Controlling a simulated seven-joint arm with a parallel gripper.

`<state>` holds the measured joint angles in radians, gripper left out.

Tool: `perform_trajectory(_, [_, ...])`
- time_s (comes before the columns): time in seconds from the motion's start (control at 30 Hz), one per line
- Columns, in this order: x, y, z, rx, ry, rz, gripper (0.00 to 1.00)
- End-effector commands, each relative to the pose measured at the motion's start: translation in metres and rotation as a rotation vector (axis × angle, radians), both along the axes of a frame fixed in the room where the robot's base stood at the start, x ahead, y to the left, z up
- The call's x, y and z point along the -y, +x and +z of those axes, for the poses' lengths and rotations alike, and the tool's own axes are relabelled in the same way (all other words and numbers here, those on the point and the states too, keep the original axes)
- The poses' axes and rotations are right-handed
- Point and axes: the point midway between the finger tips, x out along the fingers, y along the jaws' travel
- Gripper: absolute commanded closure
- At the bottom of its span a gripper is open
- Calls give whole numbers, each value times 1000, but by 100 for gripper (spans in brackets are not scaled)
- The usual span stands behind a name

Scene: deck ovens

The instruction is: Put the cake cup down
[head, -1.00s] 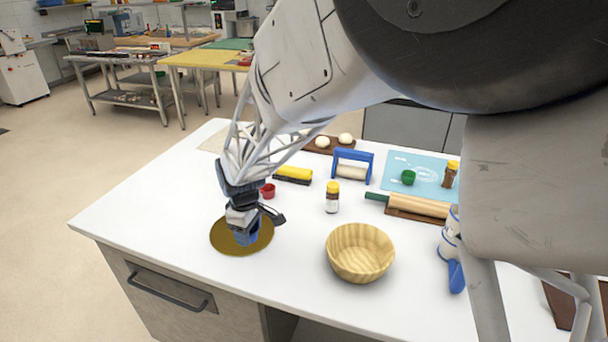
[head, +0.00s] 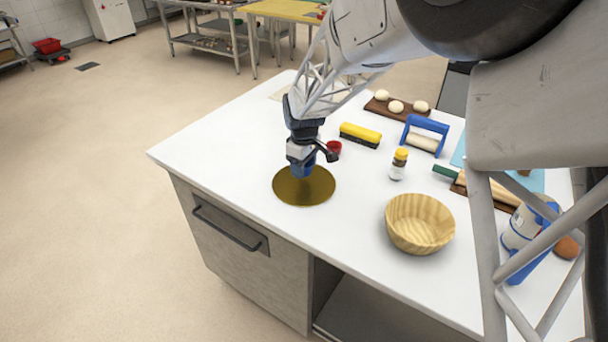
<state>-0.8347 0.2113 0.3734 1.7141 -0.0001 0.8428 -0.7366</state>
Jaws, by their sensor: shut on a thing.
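My gripper (head: 302,160) is shut on a small blue cake cup (head: 303,170), seen in the head view. The jaws and wrist hide the top of the cup. The cup shows in front of the round gold board (head: 305,193), over its back half. I cannot tell whether the cup's base touches the board or hangs a little above it. The board lies flat on the white worktop near its left front edge.
A red cup (head: 334,148) stands close behind the gripper. A yellow brush (head: 360,134), a yellow-capped jar (head: 398,164) and a wooden bowl (head: 420,222) stand to the right. The worktop (head: 225,150) left of the board is clear.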

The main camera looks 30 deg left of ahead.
Motion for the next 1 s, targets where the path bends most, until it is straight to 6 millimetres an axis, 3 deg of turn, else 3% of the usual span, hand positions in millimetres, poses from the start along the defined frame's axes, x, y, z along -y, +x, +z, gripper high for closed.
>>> perform_trajectory(0.17, [0, 0, -3, -1, -1, 0, 69])
perform_trajectory(0.5, [0, 0, -32, 0, 0, 0, 69])
perform_trajectory(1.0, [0, 0, -38, 0, 0, 0, 69])
